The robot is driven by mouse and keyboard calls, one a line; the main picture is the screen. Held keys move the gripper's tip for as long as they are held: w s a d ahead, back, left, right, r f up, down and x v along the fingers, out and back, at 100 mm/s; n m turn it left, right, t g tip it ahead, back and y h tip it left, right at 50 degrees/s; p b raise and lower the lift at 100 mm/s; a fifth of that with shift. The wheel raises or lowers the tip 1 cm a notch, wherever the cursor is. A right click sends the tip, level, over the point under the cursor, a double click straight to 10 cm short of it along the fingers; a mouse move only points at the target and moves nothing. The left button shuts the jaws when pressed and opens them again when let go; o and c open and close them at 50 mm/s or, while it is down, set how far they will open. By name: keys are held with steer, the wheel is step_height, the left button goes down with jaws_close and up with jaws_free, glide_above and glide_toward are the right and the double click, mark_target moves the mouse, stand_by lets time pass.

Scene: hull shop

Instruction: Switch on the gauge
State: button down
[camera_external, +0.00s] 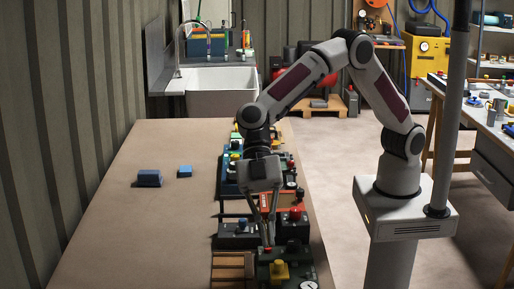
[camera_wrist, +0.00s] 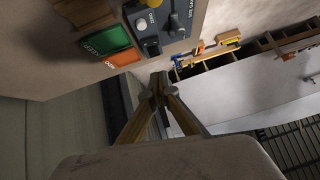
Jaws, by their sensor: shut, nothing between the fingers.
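The gauge (camera_wrist: 178,42) shows in the wrist view as a grey panel at the top, with lettering along its right side that seems to end in "gauge". I cannot tell the switch's position. My gripper (camera_wrist: 158,82) is shut and empty, its fingertips just below the panel in the picture, apart from the switch. In the external view my gripper (camera_external: 268,243) points down over the row of devices; I cannot pick out the gauge there.

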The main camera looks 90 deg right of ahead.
steer(key=x, duration=1)
steer(key=shift+s+f, duration=0.1)
steer(key=shift+f, duration=0.05)
step_height(320, 180, down, 2)
steer(key=shift+s, duration=0.15)
steer(key=shift+s+f, duration=0.1)
steer(key=shift+f, duration=0.8)
steer(key=shift+s+f, duration=0.1)
steer(key=shift+f+t, duration=0.2)
steer(key=shift+t, duration=0.1)
steer(key=shift+w+r, duration=0.2)
steer(key=shift+w, duration=0.4)
